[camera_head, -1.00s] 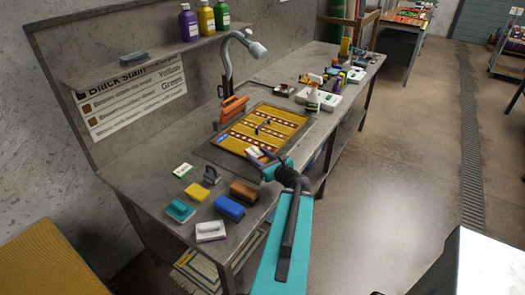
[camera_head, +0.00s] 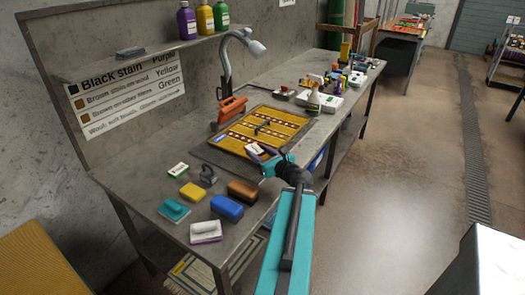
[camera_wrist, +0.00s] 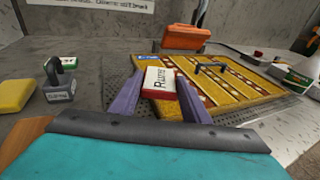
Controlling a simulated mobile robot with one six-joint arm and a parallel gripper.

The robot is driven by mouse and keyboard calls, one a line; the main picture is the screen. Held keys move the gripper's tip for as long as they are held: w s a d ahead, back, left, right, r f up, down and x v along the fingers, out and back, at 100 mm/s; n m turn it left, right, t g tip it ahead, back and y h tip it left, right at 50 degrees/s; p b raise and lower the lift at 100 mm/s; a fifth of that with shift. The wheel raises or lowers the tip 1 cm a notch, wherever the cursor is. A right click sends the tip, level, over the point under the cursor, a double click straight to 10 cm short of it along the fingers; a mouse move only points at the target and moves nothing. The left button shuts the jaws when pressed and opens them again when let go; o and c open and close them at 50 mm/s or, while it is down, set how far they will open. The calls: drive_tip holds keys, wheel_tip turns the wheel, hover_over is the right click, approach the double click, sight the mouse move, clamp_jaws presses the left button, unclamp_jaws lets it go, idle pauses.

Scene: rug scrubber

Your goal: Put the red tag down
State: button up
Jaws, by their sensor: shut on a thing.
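The red tag (camera_wrist: 160,82) has a white lettered top face and a red edge. In the wrist view it sits between the two purple fingers of my gripper (camera_wrist: 160,90), which is shut on it. In the head view my gripper (camera_head: 261,154) is at the near edge of a yellow patterned rug (camera_head: 236,143) on the bench. I cannot tell whether the tag touches the rug or the bench. A black handle-like piece (camera_wrist: 210,67) lies on the rug, and a small blue patch (camera_wrist: 149,57) marks its far left corner.
The rug lies on a dark perforated mat (camera_wrist: 118,92). An orange tool (camera_head: 231,110) stands behind it. Left of my gripper are a grey-handled block (camera_head: 208,175), a yellow sponge (camera_head: 193,192) and several brushes (camera_head: 227,206). Bottles and boxes (camera_head: 330,95) fill the far right bench.

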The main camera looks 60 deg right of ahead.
drive_tip(key=shift+d+f+b, duration=0.1)
drive_tip(key=shift+f+b, duration=0.05)
drive_tip(key=shift+b, duration=0.7)
drive_tip(key=shift+w+d, duration=0.15)
drive_tip(key=shift+d, duration=0.1)
drive_tip(key=shift+w+d+f+p, duration=0.1)
drive_tip(key=shift+w+d+p, duration=0.25)
drive_tip(key=shift+w+d, duration=0.7)
drive_tip(key=shift+w+d+f+p, duration=0.1)
drive_tip(key=shift+w+d+p, duration=0.25)
drive_tip(key=shift+d, duration=1.35)
drive_tip(key=shift+w+d+f+p, duration=0.1)
drive_tip(key=shift+w+d+p, duration=0.45)
drive_tip(key=shift+d, duration=0.8)
drive_tip(key=shift+w, duration=0.1)
drive_tip(key=shift+w+d, duration=0.15)
drive_tip(key=shift+d, duration=0.2)
drive_tip(key=shift+f+b, duration=0.7)
drive_tip(key=shift+f, duration=1.1)
drive_tip(key=shift+f, duration=0.2)
drive_tip(key=o, duration=1)
